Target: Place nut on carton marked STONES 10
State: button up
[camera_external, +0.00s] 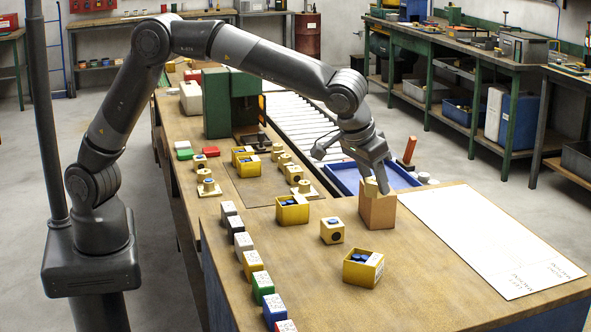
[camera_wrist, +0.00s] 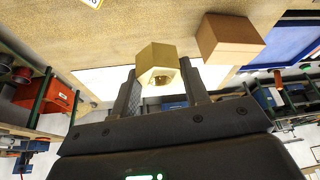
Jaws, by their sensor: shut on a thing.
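A brass hexagonal nut (camera_wrist: 158,58) with a hole is held between the two fingers of my gripper (camera_wrist: 160,82) in the wrist view. In the external view my gripper (camera_external: 376,184) points down with the nut (camera_external: 371,187) at its tip, in line with the top of a plain brown block-like box (camera_external: 377,212). In the wrist view the brown box (camera_wrist: 228,40) lies to the right of the nut, apart from it in the picture. No STONES 10 marking is readable. A row of small coloured cartons (camera_external: 252,262) has labels on top, too small to read.
Yellow boxes with blue contents (camera_external: 363,268) and a yellow block with a dark spot (camera_external: 332,230) stand on the wooden bench (camera_external: 420,290). A white printed sheet (camera_external: 490,235) lies at right. A blue tray (camera_external: 345,178) and roller conveyor (camera_external: 295,120) lie behind.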

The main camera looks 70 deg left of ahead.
jog(key=a+r+n, duration=0.2)
jog(key=a+r, duration=0.3)
jog(key=a, duration=0.3)
send_over(377, 204)
jog(key=w+a, duration=0.2)
jog(key=a, duration=0.3)
jog(key=shift+y, duration=0.4)
jog(key=f, duration=0.6)
jog(key=shift+s+d+f, duration=0.2)
jog(key=shift+s+d, duration=0.05)
jog(key=shift+w+a+f, duration=0.25)
jog(key=shift+w+f, duration=0.05)
jog(key=shift+f, duration=1.95)
jog(key=shift+f, duration=0.15)
jog(key=o, duration=1.2)
jog(key=shift+o, duration=0.2)
